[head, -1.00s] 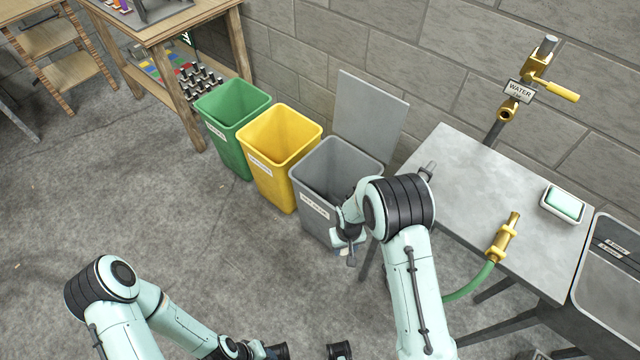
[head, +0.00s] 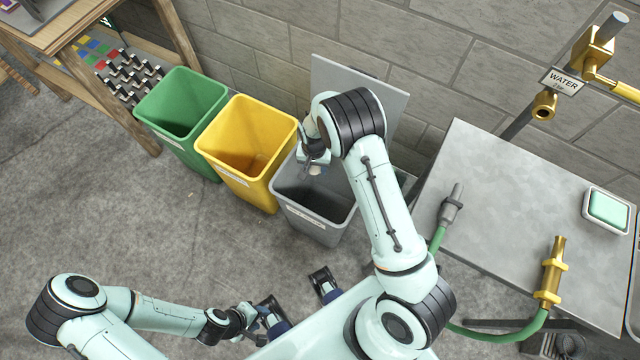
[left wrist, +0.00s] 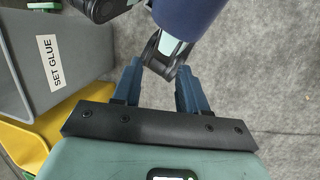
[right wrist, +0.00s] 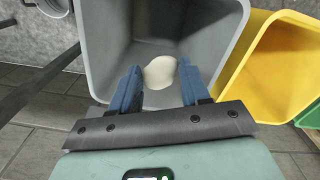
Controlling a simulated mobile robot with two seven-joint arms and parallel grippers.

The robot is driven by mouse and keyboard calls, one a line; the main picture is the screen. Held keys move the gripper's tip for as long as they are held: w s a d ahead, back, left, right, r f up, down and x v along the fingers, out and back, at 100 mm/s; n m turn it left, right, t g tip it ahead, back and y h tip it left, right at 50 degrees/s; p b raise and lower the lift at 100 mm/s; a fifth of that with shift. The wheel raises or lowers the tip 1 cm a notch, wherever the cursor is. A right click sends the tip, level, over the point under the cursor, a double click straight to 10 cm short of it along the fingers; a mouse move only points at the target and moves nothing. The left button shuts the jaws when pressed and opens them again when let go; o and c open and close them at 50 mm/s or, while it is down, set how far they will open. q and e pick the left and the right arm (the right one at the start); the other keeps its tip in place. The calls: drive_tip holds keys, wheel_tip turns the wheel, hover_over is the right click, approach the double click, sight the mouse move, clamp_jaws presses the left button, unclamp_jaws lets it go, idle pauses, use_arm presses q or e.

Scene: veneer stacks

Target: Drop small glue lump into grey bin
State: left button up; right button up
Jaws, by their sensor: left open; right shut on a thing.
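The small glue lump (right wrist: 160,72) is a cream, rounded piece between the fingertips of my right gripper (right wrist: 158,82). In the head view my right gripper (head: 314,158) is over the mouth of the grey bin (head: 318,222), and the lump (head: 317,170) shows just below it. The grey bin fills much of the right wrist view (right wrist: 97,50), with the lump seen against its inside. In the left wrist view the bin (left wrist: 85,70) carries a "SET GLUE" label. My left gripper (left wrist: 157,82) is open and empty, low in front of my body.
A yellow bin (head: 240,185) and a green bin (head: 172,140) stand left of the grey bin. Its grey lid (head: 385,95) is raised against the wall. A grey table (head: 520,210) with a green hose stands at right. The floor at left is clear.

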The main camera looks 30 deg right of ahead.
use_arm(q)
wheel_tip(320, 180, down, 7)
drive_tip(key=w+b, duration=0.1)
drive_tip(key=b, duration=0.5)
drive_tip(key=shift+w+t+b, duration=0.15)
drive_tip(key=shift+t+b, duration=0.15)
drive_tip(key=shift+b, duration=0.1)
use_arm(e)
drive_tip(key=w+d+f+m, duration=0.1)
drive_tip(key=d+f+m, duration=0.6)
drive_tip(key=shift+w+f, duration=0.15)
drive_tip(key=shift+w, duration=0.2)
use_arm(q)
drive_tip(key=shift+r, duration=0.1)
use_arm(e)
drive_tip(key=o, duration=1.1)
use_arm(q)
drive_tip(key=shift+s+r+p, duration=0.25)
drive_tip(key=shift+r+p, duration=0.2)
drive_tip(key=shift+p, duration=0.15)
drive_tip(key=shift+s+r+p, duration=0.2)
drive_tip(key=shift+r+p, duration=0.25)
drive_tip(key=shift+p, duration=0.1)
use_arm(e)
wheel_tip(320, 180, up, 14)
drive_tip(key=shift+f, duration=0.25)
